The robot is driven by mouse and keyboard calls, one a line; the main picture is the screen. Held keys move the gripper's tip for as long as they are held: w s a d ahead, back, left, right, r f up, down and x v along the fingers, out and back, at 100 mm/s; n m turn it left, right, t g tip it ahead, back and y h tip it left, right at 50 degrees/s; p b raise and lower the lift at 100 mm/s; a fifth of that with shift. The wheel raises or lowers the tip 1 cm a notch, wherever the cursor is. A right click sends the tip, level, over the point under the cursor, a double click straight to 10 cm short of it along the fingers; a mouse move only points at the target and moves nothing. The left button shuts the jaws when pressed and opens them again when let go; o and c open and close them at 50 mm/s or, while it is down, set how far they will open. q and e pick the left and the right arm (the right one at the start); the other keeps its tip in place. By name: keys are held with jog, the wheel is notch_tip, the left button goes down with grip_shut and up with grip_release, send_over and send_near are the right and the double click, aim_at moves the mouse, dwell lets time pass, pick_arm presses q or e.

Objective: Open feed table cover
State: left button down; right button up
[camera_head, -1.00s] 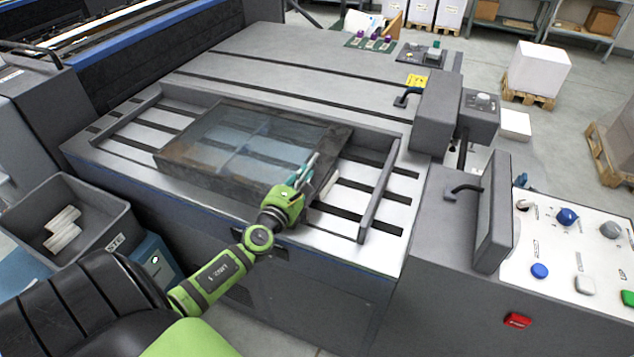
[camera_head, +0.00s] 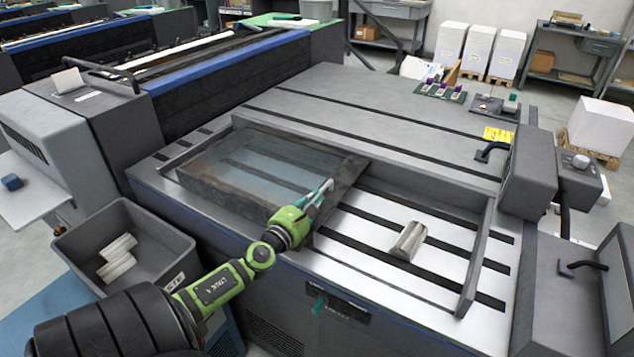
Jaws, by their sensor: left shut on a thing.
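The feed table cover (camera_head: 250,165), a smoky see-through panel in a dark frame, lies over the left part of the slatted feed table (camera_head: 365,232). My left gripper (camera_head: 322,192) is shut on the cover at its right edge, near the front corner; the exact contact is partly hidden by the fingers. A small grey ridged block (camera_head: 408,241) lies uncovered on the slats to the right of the cover. My right gripper is not in view.
A grey bin (camera_head: 128,255) with pale pieces in it stands at the front left. A raised rail (camera_head: 478,255) bounds the feed table on the right. A control housing (camera_head: 530,172) stands beyond it. The slats between cover and rail are clear apart from the block.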

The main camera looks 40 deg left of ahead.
pick_arm(q)
jog(key=shift+f, duration=0.1)
jog(key=c, duration=1.3)
grip_release()
jog(key=shift+s, duration=0.15)
jog(key=v, duration=1.1)
jog(key=shift+s, duration=0.4)
